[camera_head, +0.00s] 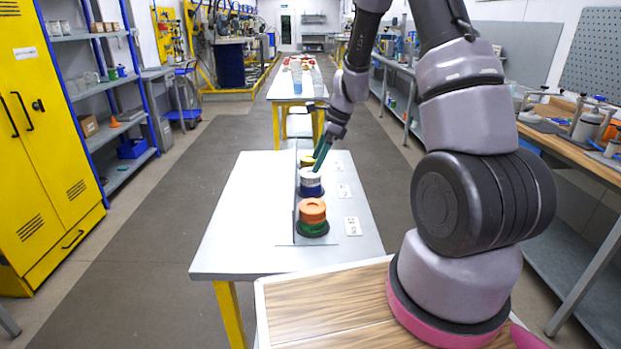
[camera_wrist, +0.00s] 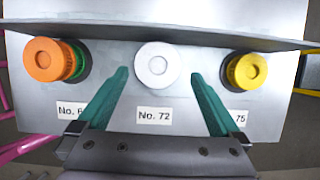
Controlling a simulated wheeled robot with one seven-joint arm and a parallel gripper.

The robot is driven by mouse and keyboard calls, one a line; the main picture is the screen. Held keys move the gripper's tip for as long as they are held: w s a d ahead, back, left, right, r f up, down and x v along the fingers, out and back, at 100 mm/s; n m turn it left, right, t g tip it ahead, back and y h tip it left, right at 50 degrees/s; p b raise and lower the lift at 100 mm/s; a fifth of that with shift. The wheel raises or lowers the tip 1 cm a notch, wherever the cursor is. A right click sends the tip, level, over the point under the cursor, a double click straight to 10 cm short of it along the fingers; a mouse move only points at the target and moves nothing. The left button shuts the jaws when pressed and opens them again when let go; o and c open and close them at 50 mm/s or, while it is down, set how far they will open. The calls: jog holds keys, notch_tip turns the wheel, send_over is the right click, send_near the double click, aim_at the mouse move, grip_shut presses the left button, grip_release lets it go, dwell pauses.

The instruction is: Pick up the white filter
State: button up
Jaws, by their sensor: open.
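The white filter (camera_head: 310,176) stands upright on a dark blue base in the middle of a row on the metal stand. It also shows in the wrist view (camera_wrist: 157,64), seen from above, behind the label "No. 72". My gripper (camera_head: 322,163) is at the white filter, above the table. In the wrist view its two teal fingers (camera_wrist: 158,92) are spread wide, one on each side of the filter's line, with nothing between them held. The fingertips appear just short of the white filter, and I cannot tell the exact height gap.
An orange filter (camera_head: 312,211) on a green base stands nearer, left in the wrist view. A yellow filter (camera_wrist: 247,70) stands on the other side. A thin upright metal plate (camera_wrist: 160,36) runs behind the row. The table's left part (camera_head: 240,220) is clear.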

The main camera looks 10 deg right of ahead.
aim_at(311, 177)
jog(key=x, duration=0.4)
jog(key=shift+s+a+f, duration=0.1)
jog(key=shift+f, duration=0.3)
jog(key=c, duration=1.1)
